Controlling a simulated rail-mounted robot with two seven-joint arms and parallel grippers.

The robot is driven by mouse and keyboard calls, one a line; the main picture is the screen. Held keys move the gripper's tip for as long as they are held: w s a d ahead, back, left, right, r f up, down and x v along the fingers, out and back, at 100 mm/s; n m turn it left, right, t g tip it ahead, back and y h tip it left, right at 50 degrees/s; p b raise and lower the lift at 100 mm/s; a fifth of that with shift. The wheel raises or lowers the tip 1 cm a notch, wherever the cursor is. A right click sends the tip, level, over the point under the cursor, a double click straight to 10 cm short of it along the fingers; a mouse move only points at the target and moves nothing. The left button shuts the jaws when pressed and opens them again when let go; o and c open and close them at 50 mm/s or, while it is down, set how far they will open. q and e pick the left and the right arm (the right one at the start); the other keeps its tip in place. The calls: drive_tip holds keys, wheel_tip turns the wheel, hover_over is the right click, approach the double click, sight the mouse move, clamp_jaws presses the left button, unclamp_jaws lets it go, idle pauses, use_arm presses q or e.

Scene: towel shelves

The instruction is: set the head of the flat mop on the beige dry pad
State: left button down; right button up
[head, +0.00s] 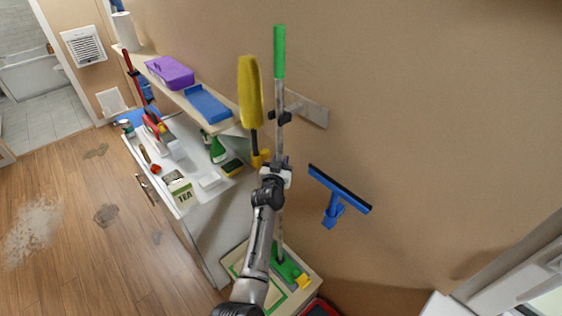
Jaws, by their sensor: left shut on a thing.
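The flat mop stands upright against the wall, with a green grip (279,52) on top, a grey pole and a green head (287,270) at the bottom. My left gripper (277,172) is shut on the mop's pole about midway down. A beige surface with a green outline (237,258), which looks like the dry pad, lies on the low area below. The mop head shows over its right part, beside a small yellow piece (303,282). My arm hides part of the beige surface, and I cannot tell if the head touches it. My right gripper is out of view.
A wall bracket (312,110) is beside the pole. A yellow duster (250,92) hangs close on the left, a blue squeegee (337,200) on the right. A cluttered white counter (212,205) and a shelf with purple and blue items stand left. Something red (319,308) is at the bottom.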

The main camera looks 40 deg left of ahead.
sight(278, 151)
use_arm(q)
drive_tip(key=shift+r+p, duration=1.5)
drive_tip(key=shift+r, duration=0.45)
drive_tip(key=shift+r+p, duration=1.45)
drive_tip(key=shift+r, duration=0.05)
drive_tip(key=shift+s, duration=0.15)
drive_tip(key=s+a+p, duration=0.2)
drive_tip(key=s, duration=1.4)
drive_tip(key=s+a+p, duration=0.3)
drive_tip(key=s, duration=1.3)
drive_tip(key=s+a+p, duration=0.2)
drive_tip(key=s+a, duration=0.1)
drive_tip(key=s, duration=1.4)
drive_tip(key=shift+p, duration=0.3)
drive_tip(key=shift+w, duration=0.1)
